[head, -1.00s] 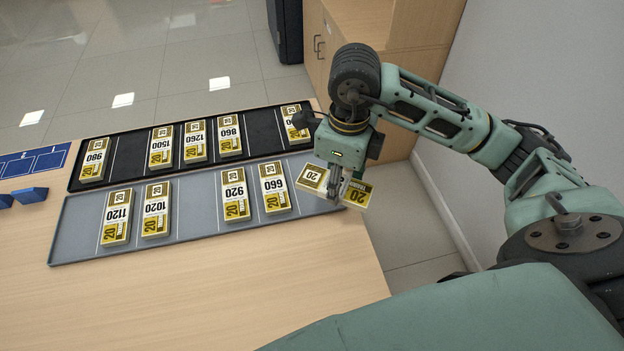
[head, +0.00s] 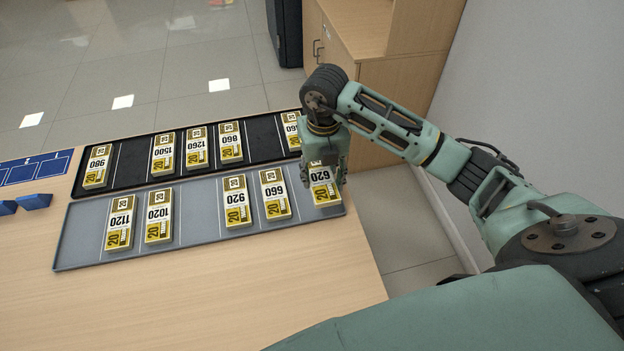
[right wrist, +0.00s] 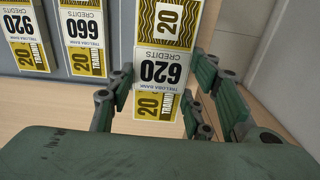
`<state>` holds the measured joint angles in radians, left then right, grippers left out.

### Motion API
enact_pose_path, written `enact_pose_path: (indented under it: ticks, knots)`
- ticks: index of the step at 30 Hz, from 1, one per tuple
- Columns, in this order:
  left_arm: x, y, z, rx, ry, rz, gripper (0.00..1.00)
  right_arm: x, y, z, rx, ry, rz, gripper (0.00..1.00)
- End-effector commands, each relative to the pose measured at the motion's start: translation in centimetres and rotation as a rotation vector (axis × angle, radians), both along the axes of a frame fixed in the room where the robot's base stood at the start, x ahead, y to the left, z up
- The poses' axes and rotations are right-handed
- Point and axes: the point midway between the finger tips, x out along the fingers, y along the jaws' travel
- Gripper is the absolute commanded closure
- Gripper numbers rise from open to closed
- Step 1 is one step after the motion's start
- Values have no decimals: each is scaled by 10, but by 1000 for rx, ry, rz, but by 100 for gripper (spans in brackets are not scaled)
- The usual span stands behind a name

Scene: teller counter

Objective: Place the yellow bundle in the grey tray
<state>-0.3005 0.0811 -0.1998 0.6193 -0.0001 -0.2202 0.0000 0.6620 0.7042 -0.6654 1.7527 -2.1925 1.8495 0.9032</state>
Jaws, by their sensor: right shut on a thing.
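The yellow bundle marked 620 (head: 324,193) is at the right end of the grey tray (head: 190,237), lined up with the other bundles there. It looks flat at about tray level; I cannot tell whether it rests fully on the tray floor. My right gripper (head: 325,170) is above its far half and shut on it. In the right wrist view, the fingers (right wrist: 160,98) sit on both sides of the 620 bundle (right wrist: 162,70). My left gripper is not in view.
The grey tray also holds bundles marked 1120 (head: 119,222), 1020 (head: 158,212), 920 (head: 236,201) and 660 (head: 275,194). A black tray (head: 131,164) with several bundles lies behind it. Blue blocks (head: 35,201) are at left. The table's right edge is close beside the gripper.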

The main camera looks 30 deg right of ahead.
Motion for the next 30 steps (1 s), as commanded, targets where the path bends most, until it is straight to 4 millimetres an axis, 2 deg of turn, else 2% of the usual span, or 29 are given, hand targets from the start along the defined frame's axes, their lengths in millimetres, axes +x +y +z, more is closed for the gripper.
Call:
enact_pose_path:
  ticks: [3,8,11,19,30]
  knots:
    - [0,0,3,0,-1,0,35,19,6,-10,0,1,0,81]
    - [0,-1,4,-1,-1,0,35,30,8,-18,-1,-1,2,81]
    - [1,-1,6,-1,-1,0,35,31,9,-24,-1,0,2,81]
    - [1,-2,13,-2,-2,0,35,30,9,-58,-1,1,2,81]
    - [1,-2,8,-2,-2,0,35,31,8,-64,-1,-2,2,81]
